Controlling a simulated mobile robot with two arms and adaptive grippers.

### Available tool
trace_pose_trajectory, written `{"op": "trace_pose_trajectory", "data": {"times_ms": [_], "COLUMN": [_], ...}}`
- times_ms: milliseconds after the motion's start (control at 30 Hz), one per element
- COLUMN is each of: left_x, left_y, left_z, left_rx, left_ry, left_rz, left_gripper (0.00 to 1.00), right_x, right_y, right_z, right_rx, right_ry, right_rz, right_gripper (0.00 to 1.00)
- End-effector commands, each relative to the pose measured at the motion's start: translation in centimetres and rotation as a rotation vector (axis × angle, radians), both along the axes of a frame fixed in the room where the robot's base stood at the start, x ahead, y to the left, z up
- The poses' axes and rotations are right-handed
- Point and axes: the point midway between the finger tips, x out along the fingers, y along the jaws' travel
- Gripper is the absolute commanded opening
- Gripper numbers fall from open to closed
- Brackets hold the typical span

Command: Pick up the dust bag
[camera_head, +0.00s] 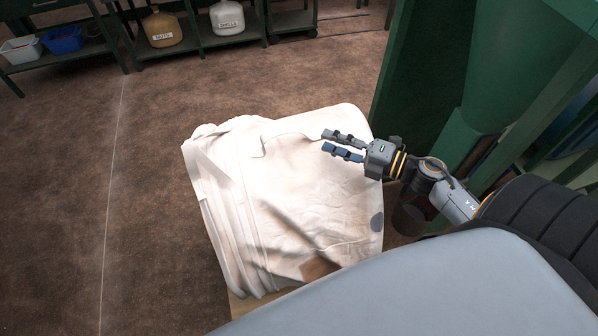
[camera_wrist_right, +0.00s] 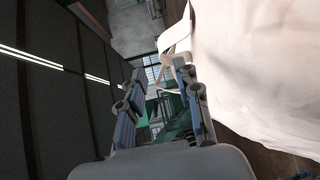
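The dust bag (camera_head: 285,195) is a large, creased white fabric bag in the middle of the head view. It has a brown patch low on its front and a grey spot at its right edge. My right gripper (camera_head: 326,141) is open, at the upper right of the bag, with its fingers pointing left over it. In the right wrist view the bag (camera_wrist_right: 265,60) fills the right side, and a pale strap-like piece (camera_wrist_right: 176,36) shows beyond the open fingers (camera_wrist_right: 160,74). My left gripper is out of view.
A green metal frame (camera_head: 415,70) stands close on the right, near my right arm. A light wooden surface (camera_head: 250,303) shows under the bag. Shelves at the back hold a yellowish jug (camera_head: 162,28), a white jug (camera_head: 227,18) and a blue bin (camera_head: 64,40). The brown floor at left is clear.

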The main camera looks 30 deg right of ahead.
Motion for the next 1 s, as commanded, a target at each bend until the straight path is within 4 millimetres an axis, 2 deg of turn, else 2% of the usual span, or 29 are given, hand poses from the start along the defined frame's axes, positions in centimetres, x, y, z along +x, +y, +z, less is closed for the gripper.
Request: {"op": "trace_pose_trajectory", "data": {"times_ms": [33, 100, 233, 367, 467, 600, 800, 1000], "left_x": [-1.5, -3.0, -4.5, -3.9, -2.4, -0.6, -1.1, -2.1], "left_y": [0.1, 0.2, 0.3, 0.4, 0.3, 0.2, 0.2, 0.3], "left_z": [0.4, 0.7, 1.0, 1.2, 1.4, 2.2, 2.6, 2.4], "left_rx": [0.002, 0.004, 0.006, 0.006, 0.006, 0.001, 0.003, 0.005], "left_ry": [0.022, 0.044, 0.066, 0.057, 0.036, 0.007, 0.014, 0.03], "left_rz": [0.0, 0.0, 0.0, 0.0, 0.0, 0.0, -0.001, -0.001], "left_gripper": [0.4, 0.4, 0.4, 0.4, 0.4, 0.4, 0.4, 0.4], "right_x": [1.1, 2.3, 4.0, 4.9, 5.4, 7.3, 9.4, 9.6], "right_y": [0.6, 1.3, 2.4, 3.0, 3.4, 4.5, 5.8, 6.0], "right_z": [0.4, 0.2, 0.0, -0.3, -0.3, -0.2, -0.6, -0.8], "right_rx": [0.003, 0.003, 0.004, 0.003, 0.003, 0.004, 0.005, 0.003], "right_ry": [-0.004, -0.004, -0.003, -0.001, -0.002, -0.003, -0.002, -0.001], "right_rz": [-0.002, -0.002, -0.003, -0.003, -0.004, -0.004, -0.004, -0.003], "right_gripper": [0.33, 0.33, 0.33, 0.33, 0.33, 0.33, 0.33, 0.33]}}
